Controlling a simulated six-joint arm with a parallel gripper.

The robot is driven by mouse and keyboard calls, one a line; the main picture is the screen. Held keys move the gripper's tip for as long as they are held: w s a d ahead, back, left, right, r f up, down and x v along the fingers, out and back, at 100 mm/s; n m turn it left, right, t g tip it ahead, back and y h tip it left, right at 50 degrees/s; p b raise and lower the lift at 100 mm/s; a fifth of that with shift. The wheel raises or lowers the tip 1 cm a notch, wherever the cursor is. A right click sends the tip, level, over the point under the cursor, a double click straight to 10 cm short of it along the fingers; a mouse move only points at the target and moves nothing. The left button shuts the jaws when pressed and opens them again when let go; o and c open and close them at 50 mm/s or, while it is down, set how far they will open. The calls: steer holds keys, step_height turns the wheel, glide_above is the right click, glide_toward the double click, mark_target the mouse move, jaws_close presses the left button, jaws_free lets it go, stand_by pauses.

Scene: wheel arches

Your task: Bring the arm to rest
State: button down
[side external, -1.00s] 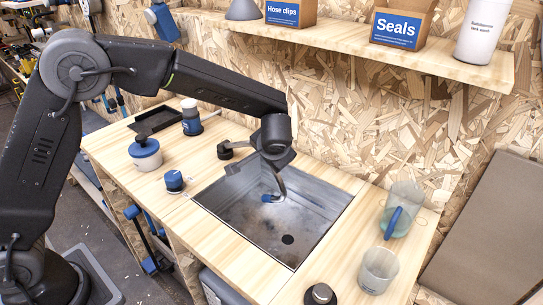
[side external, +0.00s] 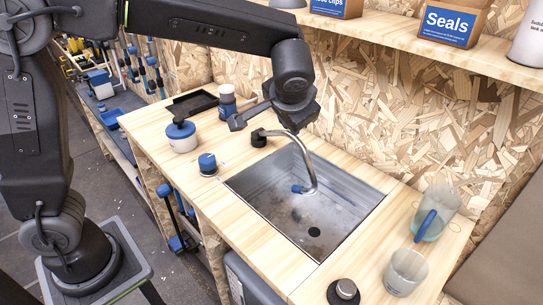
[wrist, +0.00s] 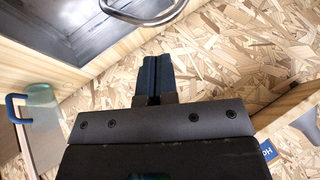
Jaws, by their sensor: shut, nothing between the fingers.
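My gripper (side external: 236,122) is raised above the back left corner of the sink, near the black tap base. In the wrist view the fingers of my gripper (wrist: 157,58) lie together with nothing between them, in front of the chipboard wall. My gripper is shut and empty and touches nothing that I can see.
The sink (side external: 265,187) is sunk in the wooden counter, and its curved tap (side external: 309,160) rises close by my gripper. A blue-lidded pot (side external: 181,139) and a blue-capped jar (side external: 208,163) stand left; a jug (side external: 436,212) and a clear cup (side external: 405,272) stand right. A shelf (side external: 440,55) overhangs behind.

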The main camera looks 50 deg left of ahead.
steer(key=s+a+h, duration=0.2)
steer(key=s+a, duration=0.1)
steer(key=s, duration=0.8)
steer(key=s+a+n+h, duration=0.1)
steer(key=s+a+h, duration=0.2)
steer(key=s, duration=0.8)
steer(key=shift+s+a+r, duration=0.2)
steer(key=shift+a+r, duration=0.05)
steer(key=shift+a, duration=0.4)
